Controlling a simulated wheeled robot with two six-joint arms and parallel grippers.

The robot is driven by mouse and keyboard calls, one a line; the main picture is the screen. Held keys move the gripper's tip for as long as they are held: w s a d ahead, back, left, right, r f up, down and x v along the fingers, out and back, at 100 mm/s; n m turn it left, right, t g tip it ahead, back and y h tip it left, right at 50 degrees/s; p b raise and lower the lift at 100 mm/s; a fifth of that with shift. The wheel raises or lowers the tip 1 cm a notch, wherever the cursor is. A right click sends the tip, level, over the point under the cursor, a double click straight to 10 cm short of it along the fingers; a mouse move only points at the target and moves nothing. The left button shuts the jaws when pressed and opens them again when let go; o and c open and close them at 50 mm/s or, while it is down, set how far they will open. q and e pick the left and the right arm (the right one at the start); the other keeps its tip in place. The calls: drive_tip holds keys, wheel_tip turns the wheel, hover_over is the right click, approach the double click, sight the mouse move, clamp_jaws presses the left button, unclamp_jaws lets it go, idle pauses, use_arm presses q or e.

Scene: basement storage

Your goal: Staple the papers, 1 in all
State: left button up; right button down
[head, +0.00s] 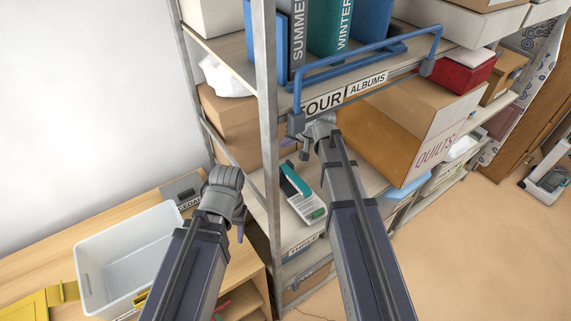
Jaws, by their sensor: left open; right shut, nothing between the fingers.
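A teal and dark stapler-like object (292,178) lies on the middle shelf, between my two arms. A small white stack with a green edge (311,207), possibly the papers, lies at its near end; I cannot tell whether they touch. My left gripper (236,206) is open and empty, left of the shelf post and apart from the stapler. My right gripper (305,140) is shut and empty, just below the upper shelf's front edge, above and beyond the stapler. My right forearm hides part of the shelf.
A metal shelf post (266,130) stands between my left gripper and the stapler. A blue rail (365,54) fronts the upper shelf of binders. A cardboard box (400,125) marked QUILTS sits right. A white bin (130,262) stands on the wooden bench at left.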

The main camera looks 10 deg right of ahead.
sight(289, 171)
drive_tip(key=shift+w+d+r, duration=0.1)
drive_tip(key=shift+w+d, duration=0.05)
idle(0.3)
use_arm(q)
wheel_tip(289, 171, down, 9)
drive_tip(key=b, duration=0.8)
drive_tip(key=shift+r+b, duration=0.15)
drive_tip(key=shift+b, duration=0.25)
use_arm(e)
drive_tip(key=f, duration=0.6)
drive_tip(key=s+f, duration=0.1)
drive_tip(key=f, duration=0.1)
drive_tip(key=shift+d+f, duration=0.2)
drive_tip(key=shift+f, duration=0.2)
use_arm(q)
drive_tip(key=shift+f+b, duration=0.4)
use_arm(e)
drive_tip(key=shift+s+f, duration=0.1)
drive_tip(key=shift+f, duration=0.3)
